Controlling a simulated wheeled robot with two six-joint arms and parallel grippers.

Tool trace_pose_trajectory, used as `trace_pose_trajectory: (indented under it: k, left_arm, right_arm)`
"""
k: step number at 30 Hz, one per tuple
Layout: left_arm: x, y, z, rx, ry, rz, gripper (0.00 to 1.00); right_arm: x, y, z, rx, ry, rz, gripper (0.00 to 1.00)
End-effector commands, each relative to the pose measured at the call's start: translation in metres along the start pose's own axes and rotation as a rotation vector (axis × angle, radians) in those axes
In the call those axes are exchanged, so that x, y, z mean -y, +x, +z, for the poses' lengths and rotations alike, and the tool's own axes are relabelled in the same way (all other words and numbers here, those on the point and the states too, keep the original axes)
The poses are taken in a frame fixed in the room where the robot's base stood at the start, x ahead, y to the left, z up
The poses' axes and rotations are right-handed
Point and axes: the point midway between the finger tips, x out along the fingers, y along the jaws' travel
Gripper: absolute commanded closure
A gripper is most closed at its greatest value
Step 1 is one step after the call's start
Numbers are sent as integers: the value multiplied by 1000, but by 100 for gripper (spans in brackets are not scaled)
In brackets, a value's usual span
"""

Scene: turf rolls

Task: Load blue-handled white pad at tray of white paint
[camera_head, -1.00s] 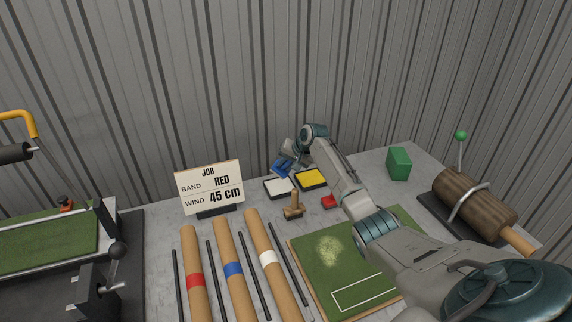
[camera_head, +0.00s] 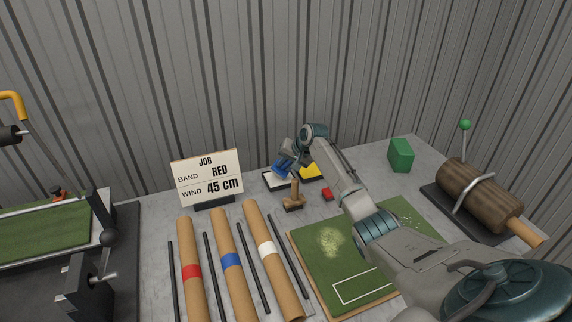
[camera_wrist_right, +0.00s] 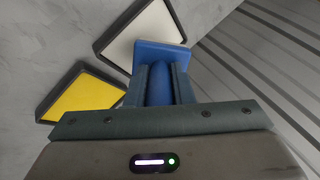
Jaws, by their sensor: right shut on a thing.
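My right gripper (camera_head: 287,165) is shut on the handle of the blue-handled pad (camera_head: 281,170). In the right wrist view the blue handle (camera_wrist_right: 159,88) stands between the two fingers, with a wide blue block beyond the fingertips. The pad's white face is hidden. The tray of white paint (camera_head: 268,182) has a dark rim and lies under the pad in the head view; it also shows in the right wrist view (camera_wrist_right: 138,32), where the blue block overlaps its edge. I cannot tell whether the pad touches the paint. My left gripper is out of view.
A tray of yellow paint (camera_head: 310,171) lies beside the white one. A wooden-handled stamp (camera_head: 294,200) and a small red block (camera_head: 327,194) stand in front. The job sign (camera_head: 208,178) is to the left, a green box (camera_head: 401,155) to the right.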

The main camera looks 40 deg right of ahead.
Motion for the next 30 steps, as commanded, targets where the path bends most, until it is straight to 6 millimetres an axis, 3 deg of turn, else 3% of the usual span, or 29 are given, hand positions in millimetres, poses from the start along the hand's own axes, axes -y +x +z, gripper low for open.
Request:
trace_pose_trajectory:
  k: [30]
  left_arm:
    - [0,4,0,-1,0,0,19]
  right_arm:
    - [-4,8,3,0,0,0,100]
